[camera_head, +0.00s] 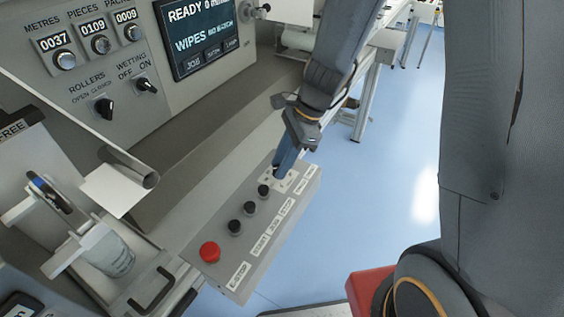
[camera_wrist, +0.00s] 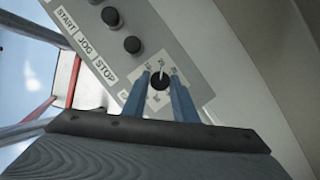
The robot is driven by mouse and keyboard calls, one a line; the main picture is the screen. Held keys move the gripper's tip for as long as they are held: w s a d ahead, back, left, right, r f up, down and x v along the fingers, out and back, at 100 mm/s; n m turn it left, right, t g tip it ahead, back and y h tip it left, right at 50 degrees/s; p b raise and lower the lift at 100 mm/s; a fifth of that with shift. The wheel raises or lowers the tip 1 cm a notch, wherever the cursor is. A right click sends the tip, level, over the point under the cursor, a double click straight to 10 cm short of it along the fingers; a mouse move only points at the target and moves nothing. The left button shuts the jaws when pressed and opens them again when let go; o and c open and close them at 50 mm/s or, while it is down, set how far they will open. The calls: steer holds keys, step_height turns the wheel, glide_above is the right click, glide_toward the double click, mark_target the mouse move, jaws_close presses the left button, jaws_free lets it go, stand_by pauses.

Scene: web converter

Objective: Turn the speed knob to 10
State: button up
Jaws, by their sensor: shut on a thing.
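The speed knob (camera_wrist: 159,80) is a small black dial with a white pointer line, on a pale scale plate at the end of a grey control box (camera_head: 220,265). In the wrist view my gripper (camera_wrist: 163,84) has its two blue fingers on either side of the knob, shut on it. The pointer line runs toward the top of the wrist view; the scale numbers are too small to read. In the head view my gripper (camera_head: 278,168) comes down on the far end of the box, and its fingers hide most of the knob.
On the same box are a red E-stop button (camera_head: 209,252) and several black buttons (camera_head: 235,227) in a row toward it. A grey panel with counters, knobs and a screen (camera_head: 205,38) stands behind. Blue floor (camera_head: 370,200) is open to the right.

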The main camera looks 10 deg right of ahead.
steer(key=shift+n, duration=0.3)
steer(key=n+g+p, duration=0.1)
steer(key=n, duration=0.2)
steer(key=shift+w+g+p, duration=0.1)
steer(key=shift+g+p, duration=0.2)
steer(key=shift+p, duration=0.05)
steer(key=shift+w+a+n+g+h+p, duration=0.15)
steer(key=shift+n+g+h, duration=0.25)
steer(key=shift+n, duration=0.85)
steer(key=shift+s+n+g+h+p, duration=0.1)
steer(key=shift+n+g+h+p, duration=0.25)
steer(key=shift+n, duration=0.9)
steer(key=o, duration=1)
steer(key=shift+w+r, duration=0.1)
